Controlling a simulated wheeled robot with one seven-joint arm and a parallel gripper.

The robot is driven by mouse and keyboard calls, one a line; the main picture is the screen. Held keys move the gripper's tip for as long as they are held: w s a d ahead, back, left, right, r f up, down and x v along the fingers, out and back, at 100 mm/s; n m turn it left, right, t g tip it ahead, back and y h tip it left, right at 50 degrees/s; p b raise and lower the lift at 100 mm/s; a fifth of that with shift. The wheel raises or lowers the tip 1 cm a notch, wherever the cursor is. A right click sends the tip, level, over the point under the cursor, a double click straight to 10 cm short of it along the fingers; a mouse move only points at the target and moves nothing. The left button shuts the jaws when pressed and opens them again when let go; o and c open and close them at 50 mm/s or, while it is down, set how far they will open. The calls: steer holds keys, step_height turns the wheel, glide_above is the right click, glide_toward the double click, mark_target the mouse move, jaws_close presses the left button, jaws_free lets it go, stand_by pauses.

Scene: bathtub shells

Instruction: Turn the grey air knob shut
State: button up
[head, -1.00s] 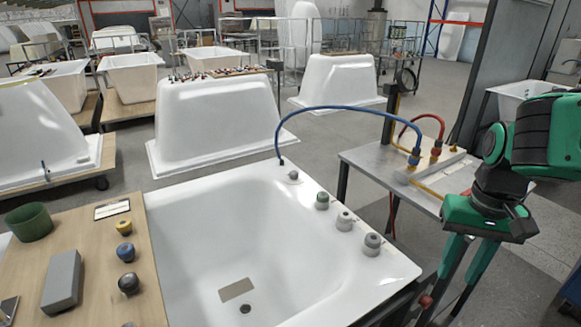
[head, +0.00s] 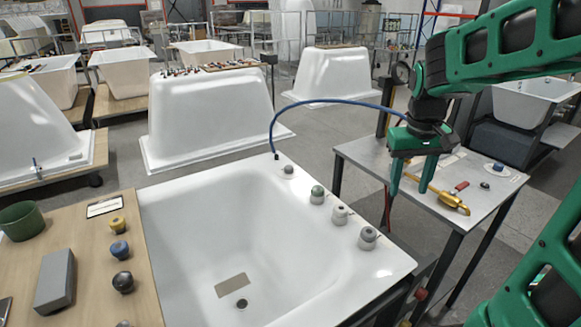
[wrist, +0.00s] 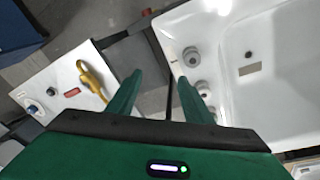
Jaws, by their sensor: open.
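The grey knob (head: 368,238) stands on the right rim of the white tub (head: 393,268), nearest to me in the row of knobs. In the wrist view the grey knob (wrist: 191,57) shows at the top of the row, on the tub's edge. My gripper (head: 408,190) is open and empty, with its fingers pointing down. In the head view it appears up and right of the knob, in front of the side table, and apart from it. In the wrist view the fingers (wrist: 160,78) cover part of the rim area. Which way the knob is turned cannot be told.
A blue hose (head: 330,101) arches from the tub's far corner to behind my gripper. A metal side table (head: 465,235) carries a brass valve (head: 450,200). A wooden board (head: 85,255) lies left.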

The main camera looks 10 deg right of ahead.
steer(key=w+a+f+n+t, duration=0.1)
steer(key=w+a+n, duration=0.15)
steer(key=w, duration=0.75)
steer(key=w+a+f+n, duration=0.1)
steer(key=w+a, duration=0.2)
steer(key=w, duration=0.7)
steer(key=n+t+y, duration=0.2)
steer(key=n+y, duration=0.1)
glide_toward(289, 166)
steer(key=x, duration=0.8)
steer(key=shift+a+f, duration=0.1)
steer(key=shift+f, duration=0.15)
steer(key=c, duration=1.1)
